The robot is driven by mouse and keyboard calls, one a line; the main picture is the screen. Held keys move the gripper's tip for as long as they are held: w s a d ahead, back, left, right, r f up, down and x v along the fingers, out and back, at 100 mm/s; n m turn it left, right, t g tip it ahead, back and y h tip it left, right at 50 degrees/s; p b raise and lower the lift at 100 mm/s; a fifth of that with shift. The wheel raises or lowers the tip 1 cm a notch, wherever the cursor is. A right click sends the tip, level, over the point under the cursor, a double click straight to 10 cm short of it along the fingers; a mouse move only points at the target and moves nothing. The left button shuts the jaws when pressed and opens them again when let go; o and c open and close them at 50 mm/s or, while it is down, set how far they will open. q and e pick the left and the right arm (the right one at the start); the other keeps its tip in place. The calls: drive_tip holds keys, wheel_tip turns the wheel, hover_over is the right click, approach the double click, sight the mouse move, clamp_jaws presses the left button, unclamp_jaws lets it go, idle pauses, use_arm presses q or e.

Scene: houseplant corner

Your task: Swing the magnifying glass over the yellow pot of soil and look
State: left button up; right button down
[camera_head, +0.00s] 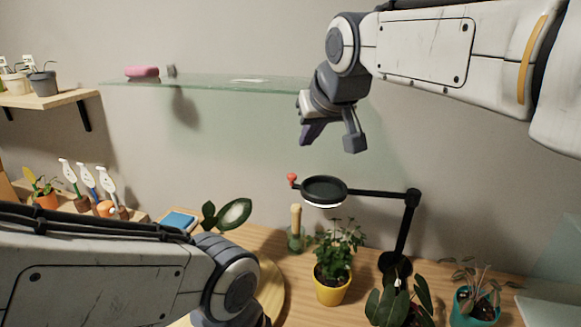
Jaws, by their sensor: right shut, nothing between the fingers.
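The magnifying glass (324,191) is a round dark-rimmed lens head on a jointed black arm (370,193), with a red knob (292,180) at its left. In the picture it hangs above the yellow pot (331,287), which holds a leafy green plant; I see no bare soil clearly. I cannot tell whether the lens is directly over the pot in depth. My right gripper (333,138) is shut and empty, above the magnifying glass and apart from it. My left arm comes in at the lower left; its gripper is out of frame.
A glass shelf (230,83) with a pink block (142,72) runs along the wall behind. A teal pot (474,307) and a broad-leaved plant (399,300) stand right of the yellow pot. A bottle with a wooden stopper (296,230) stands left of it.

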drive_tip(key=p+x, duration=0.1)
drive_tip(key=x, duration=1.4)
drive_tip(key=shift+w+a+f, duration=0.1)
drive_tip(key=shift+w+f, duration=0.15)
drive_tip(key=shift+f, duration=0.05)
drive_tip(key=shift+a+p, duration=0.1)
drive_tip(key=shift+p, duration=0.2)
